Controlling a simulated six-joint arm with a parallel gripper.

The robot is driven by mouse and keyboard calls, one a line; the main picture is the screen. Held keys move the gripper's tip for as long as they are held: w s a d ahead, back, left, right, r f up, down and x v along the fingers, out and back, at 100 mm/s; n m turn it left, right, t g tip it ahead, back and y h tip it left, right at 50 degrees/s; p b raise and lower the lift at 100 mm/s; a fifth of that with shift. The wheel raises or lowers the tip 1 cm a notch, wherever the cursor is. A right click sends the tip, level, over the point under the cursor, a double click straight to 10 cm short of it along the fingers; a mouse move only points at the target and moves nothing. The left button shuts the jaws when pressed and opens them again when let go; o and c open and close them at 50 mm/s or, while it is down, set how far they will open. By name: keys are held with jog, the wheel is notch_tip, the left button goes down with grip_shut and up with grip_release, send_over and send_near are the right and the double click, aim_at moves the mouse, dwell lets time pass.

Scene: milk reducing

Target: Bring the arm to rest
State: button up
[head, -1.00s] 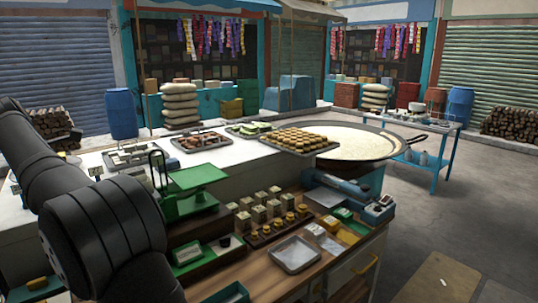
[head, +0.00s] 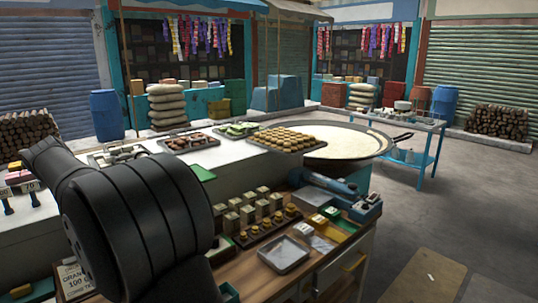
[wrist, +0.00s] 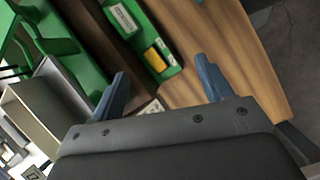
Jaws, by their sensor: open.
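My gripper (wrist: 165,90) shows in the wrist view with its two blue fingers spread apart and nothing between them. It is above the wooden counter (wrist: 235,50), near a green tray (wrist: 140,35) that holds a yellow block and a white label. In the head view my dark arm fills the lower left, and my gripper is out of sight there. The wide pan of milk (head: 345,143) stands behind the counter, clear of my arm.
A green scale (wrist: 50,45) is at the left in the wrist view. In the head view, small blocks (head: 260,210), a metal tray (head: 284,254) and a tray of round sweets (head: 288,138) are on the counters. A blue side table (head: 415,160) stands at the right. The floor (head: 450,215) at right is mostly clear.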

jog(key=d+f+m+g, duration=0.1)
jog(key=d+f+m, duration=0.2)
jog(key=d, duration=0.2)
jog(key=s+d+f+m+g, duration=0.1)
jog(key=d+f+m, duration=0.1)
jog(key=d, duration=0.4)
jog(key=d+f+m+g+h, duration=0.1)
jog(key=d+f+m, duration=0.2)
jog(key=d, duration=0.3)
jog(key=shift+s+f+m, duration=0.25)
jog(key=shift+f+m, duration=0.05)
jog(key=shift+m, duration=0.4)
jog(key=shift+d, duration=0.1)
jog(key=o, duration=0.6)
jog(key=w+a+r+m+y, duration=0.2)
jog(key=w+a+r+y, duration=0.15)
jog(key=a, duration=0.35)
jog(key=w+a+r+m+y, duration=0.2)
jog(key=a+r+y, duration=0.25)
jog(key=a, duration=0.25)
jog(key=shift+t+h, duration=0.3)
jog(key=x, duration=0.9)
jog(key=shift+w+f, duration=0.15)
jog(key=shift+w, duration=0.1)
